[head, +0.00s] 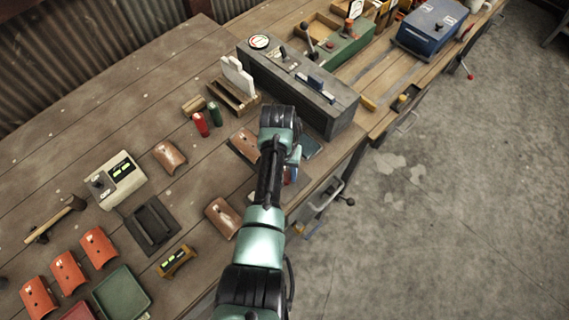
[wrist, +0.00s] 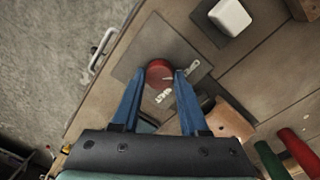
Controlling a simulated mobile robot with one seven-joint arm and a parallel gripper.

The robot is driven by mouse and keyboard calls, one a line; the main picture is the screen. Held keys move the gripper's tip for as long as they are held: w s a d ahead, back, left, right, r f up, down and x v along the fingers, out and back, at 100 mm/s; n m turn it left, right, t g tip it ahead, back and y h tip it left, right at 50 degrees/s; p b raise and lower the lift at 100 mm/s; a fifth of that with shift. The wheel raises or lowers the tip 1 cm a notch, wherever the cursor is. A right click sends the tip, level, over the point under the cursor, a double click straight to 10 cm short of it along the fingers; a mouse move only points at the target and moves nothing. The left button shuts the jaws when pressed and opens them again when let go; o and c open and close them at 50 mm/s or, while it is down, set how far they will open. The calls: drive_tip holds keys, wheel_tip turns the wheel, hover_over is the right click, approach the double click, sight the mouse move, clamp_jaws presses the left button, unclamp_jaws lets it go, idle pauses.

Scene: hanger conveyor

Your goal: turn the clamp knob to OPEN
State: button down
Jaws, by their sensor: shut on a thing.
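The clamp knob (wrist: 158,68) is round and red in the wrist view, with a thin line on its top. It stands on a grey plate (wrist: 158,40) near the bench edge. My gripper (wrist: 157,76) has its two blue fingers on either side of the knob, shut on it. In the head view my arm mostly hides the knob and plate, and my gripper (head: 293,160) shows beside the wrist.
A copper-coloured curved piece (wrist: 229,119) lies right of my gripper in the wrist view. Red (head: 200,124) and green (head: 215,114) cylinders stand left of my arm. A long grey machine (head: 310,85) stands behind. A drawer handle (head: 328,195) sticks out at the bench edge.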

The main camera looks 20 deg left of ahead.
idle(0.4)
drive_tip(key=shift+c, duration=2.1)
unclamp_jaws()
wheel_tip(320, 180, up, 13)
drive_tip(key=b, duration=0.1)
drive_tip(key=shift+a, duration=0.35)
drive_tip(key=shift+s, duration=0.1)
